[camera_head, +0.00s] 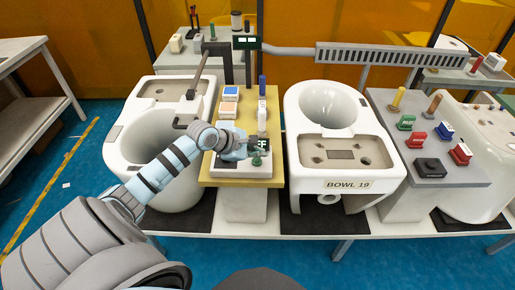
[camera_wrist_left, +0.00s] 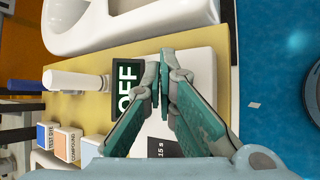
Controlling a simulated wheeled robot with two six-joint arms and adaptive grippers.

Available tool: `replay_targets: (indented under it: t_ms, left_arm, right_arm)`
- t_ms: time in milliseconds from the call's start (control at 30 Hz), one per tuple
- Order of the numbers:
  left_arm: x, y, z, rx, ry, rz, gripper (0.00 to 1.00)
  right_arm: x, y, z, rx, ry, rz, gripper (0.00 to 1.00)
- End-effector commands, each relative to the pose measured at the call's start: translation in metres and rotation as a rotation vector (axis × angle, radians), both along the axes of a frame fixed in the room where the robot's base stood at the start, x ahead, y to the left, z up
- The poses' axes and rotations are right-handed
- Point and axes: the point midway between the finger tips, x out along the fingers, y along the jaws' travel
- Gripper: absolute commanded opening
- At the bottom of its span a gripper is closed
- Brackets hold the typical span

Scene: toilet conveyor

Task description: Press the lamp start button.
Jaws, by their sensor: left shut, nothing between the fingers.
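A white control box (camera_head: 230,163) sits at the front of a yellow-topped stand, under my left gripper (camera_head: 252,152). Its dark display (camera_wrist_left: 124,88) reads OFF in the wrist view, and a dark label (camera_wrist_left: 163,148) reads 15 s. My left gripper also shows in the wrist view (camera_wrist_left: 164,68); its teal fingers meet at the tips over the box, beside the display, with nothing between them. No start button shows clearly; the fingers cover part of the box. I cannot tell whether the tips touch it. My right gripper is not in view.
The yellow stand top (camera_head: 211,172) also holds blue and orange blocks and a white bottle. A white toilet bowl (camera_head: 128,149) stands left, and another, labelled BOWL 19 (camera_head: 347,184), right. A grey stand (camera_head: 391,157) farther right holds coloured blocks. A slotted bar (camera_head: 385,55) spans behind.

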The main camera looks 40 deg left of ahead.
Motion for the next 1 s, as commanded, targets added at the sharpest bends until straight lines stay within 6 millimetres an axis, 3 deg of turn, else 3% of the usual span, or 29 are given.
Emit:
replay_targets:
  t_ms: [1000]
  left_arm:
    - [-0.001, 0.0, -0.009, 0.0, 0.0, 0.0, 0.0]
  right_arm:
    - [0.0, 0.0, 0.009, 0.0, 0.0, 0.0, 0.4]
